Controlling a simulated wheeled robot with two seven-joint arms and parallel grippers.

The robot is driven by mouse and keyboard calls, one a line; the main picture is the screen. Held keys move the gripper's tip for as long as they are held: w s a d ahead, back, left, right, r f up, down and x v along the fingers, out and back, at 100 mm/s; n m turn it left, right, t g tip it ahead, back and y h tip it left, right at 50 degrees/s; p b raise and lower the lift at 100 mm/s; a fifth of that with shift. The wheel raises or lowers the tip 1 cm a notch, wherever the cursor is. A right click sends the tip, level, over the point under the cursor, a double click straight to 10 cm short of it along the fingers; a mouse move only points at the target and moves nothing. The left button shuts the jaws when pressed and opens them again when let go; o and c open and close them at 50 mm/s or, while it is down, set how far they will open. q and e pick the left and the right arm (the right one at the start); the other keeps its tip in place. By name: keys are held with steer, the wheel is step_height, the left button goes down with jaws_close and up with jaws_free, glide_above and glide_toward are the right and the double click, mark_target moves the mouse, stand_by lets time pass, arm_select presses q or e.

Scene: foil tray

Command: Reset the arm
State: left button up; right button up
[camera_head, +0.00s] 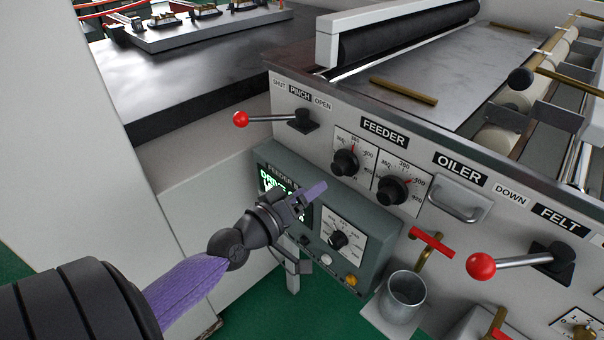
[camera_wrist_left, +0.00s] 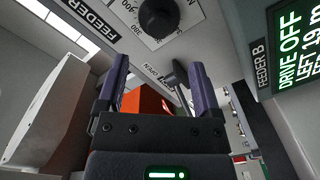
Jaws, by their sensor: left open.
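My left gripper (camera_head: 312,194) reaches in from the left in the head view, in front of the grey control box (camera_head: 375,232) on the machine's side panel. It hides part of the box's green-lettered display (camera_head: 268,180). In the left wrist view the two purple fingers of my left gripper (camera_wrist_left: 159,80) stand apart with nothing held between them. A red-orange shape (camera_wrist_left: 150,102) shows behind the gap; I cannot tell what it is. My right gripper is in neither view.
Red-knobbed levers stick out at PINCH (camera_head: 240,119) and FELT (camera_head: 481,266). The FEEDER dials (camera_head: 345,162), a metal handle (camera_head: 458,199) and a metal cup (camera_head: 404,291) line the panel. The display shows in the wrist view (camera_wrist_left: 296,50), reading DRIVE OFF. Green floor lies below.

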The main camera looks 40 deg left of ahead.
arm_select(q)
steer(key=shift+s, duration=0.85)
steer(key=s+d+f+m+g+y, duration=0.1)
steer(key=s+f+m+g, duration=0.3)
steer(key=f, duration=0.6)
steer(key=s+f+n+g, duration=0.1)
steer(key=s+f+g, duration=0.2)
steer(key=s+f, duration=0.5)
steer(key=s+d+f+m+g+y, duration=0.1)
steer(key=s+f+m+g, duration=0.15)
steer(key=f, duration=1.05)
steer(key=s+d+f+m+g, duration=0.3)
steer(key=s+f+g, duration=0.1)
steer(key=s, duration=0.7)
steer(key=s+d+f+m+g, duration=0.3)
steer(key=s+d+f+g, duration=0.1)
steer(key=s, duration=0.7)
steer(key=shift+f, duration=0.5)
steer(key=shift+a+g, duration=0.1)
steer(key=shift+g, duration=0.15)
